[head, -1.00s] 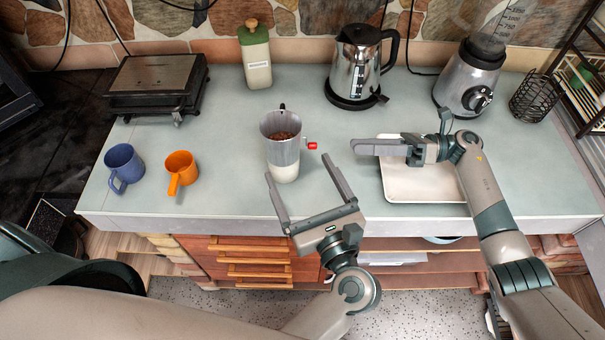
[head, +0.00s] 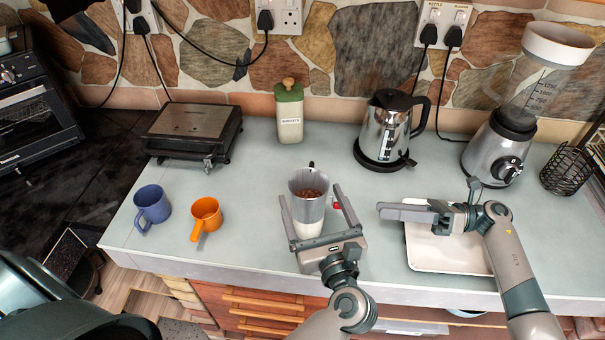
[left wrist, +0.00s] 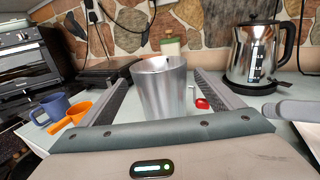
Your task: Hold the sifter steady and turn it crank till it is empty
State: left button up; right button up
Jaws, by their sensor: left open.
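The sifter (head: 309,188) is a grey metal cup with brown contents visible inside its top. It stands upright on a white container (head: 308,228) near the counter's front. Its red crank knob (head: 337,205) sticks out to the right, and shows in the left wrist view (left wrist: 202,103). My left gripper (head: 311,192) is open, with one finger on each side of the sifter. In the left wrist view the sifter (left wrist: 160,90) stands between the fingers, with gaps visible at both sides. My right gripper (head: 405,212) hovers right of the sifter, pointing left; its finger opening is hidden.
A white tray (head: 450,258) lies below my right gripper. A blue mug (head: 151,206) and an orange cup (head: 205,215) stand at left.

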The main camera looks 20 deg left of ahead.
aim_at(304, 178)
pick_arm(q)
jog(key=x, duration=0.8)
jog(key=shift+w+a, duration=0.15)
jog(key=shift+w, duration=0.1)
jog(key=c, duration=1.3)
